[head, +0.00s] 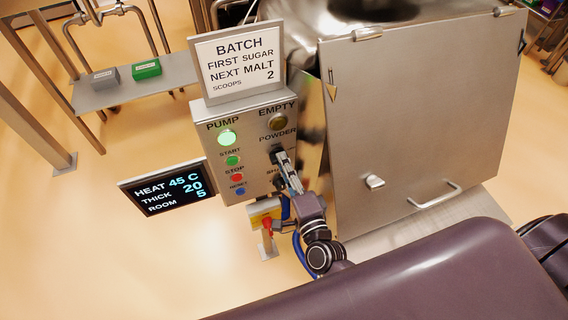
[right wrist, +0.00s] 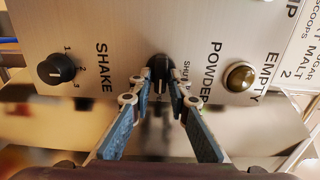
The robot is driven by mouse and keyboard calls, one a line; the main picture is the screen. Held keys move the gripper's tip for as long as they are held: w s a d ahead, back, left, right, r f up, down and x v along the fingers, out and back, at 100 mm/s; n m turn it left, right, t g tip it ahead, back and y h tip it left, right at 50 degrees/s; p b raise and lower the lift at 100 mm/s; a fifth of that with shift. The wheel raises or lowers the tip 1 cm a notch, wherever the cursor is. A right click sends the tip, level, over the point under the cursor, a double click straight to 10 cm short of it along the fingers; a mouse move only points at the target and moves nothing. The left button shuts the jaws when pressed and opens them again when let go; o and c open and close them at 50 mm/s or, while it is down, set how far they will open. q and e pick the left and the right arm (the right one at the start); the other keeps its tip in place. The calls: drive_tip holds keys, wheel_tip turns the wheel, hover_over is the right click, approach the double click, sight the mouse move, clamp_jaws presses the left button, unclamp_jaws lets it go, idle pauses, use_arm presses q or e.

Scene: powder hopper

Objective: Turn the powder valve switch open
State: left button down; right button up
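The powder valve switch (right wrist: 160,75) is a black rotary knob on the steel control panel, between the words POWDER and SHUT. In the right wrist view its pointer bar runs up and down the picture. My right gripper (right wrist: 160,87) is at the knob, with one finger on each side of it. Its fingers are apart, and a narrow gap shows on either side of the bar; contact with the knob's edge cannot be told. In the head view my right gripper (head: 284,170) covers much of the knob. My left gripper is not in view.
A SHAKE knob (right wrist: 57,69) and an EMPTY lamp (right wrist: 241,76) flank the switch. The panel (head: 207,150) also has a lit green PUMP lamp (head: 227,138) and several buttons. The steel hopper door (head: 420,110) stands close on the right. A HEAT display (head: 167,188) is at left.

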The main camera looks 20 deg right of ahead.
drive_tip(key=shift+o, duration=1.1)
drive_tip(key=s, duration=1.2)
drive_tip(key=shift+d, duration=0.2)
drive_tip(key=shift+s, duration=0.1)
